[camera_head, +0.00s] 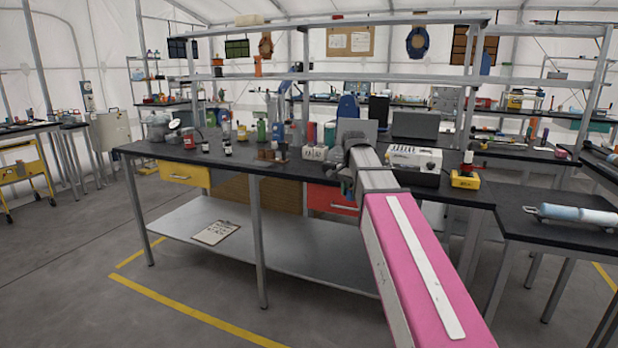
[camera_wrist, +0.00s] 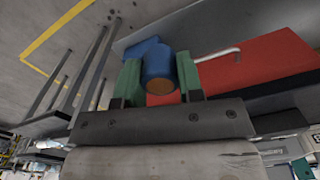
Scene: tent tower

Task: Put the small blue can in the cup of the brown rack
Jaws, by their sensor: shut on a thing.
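In the wrist view, my gripper (camera_wrist: 159,76) has its two green fingers shut on the small blue can (camera_wrist: 157,64), one on each side. The can's brownish round end faces the camera. In the head view, my gripper is at the far end of my arm, in front of the bench; its fingers and the can cannot be made out there. The brown rack (camera_head: 268,153) stands on the black bench top, left of my arm. Its cup is too small to make out.
The black bench (camera_head: 235,168) has a yellow drawer (camera_head: 185,174) and a red drawer (camera_head: 330,198); the red one also fills much of the wrist view (camera_wrist: 255,66). White boxes (camera_head: 315,153) stand right of the rack. Bottles and jars stand to its left.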

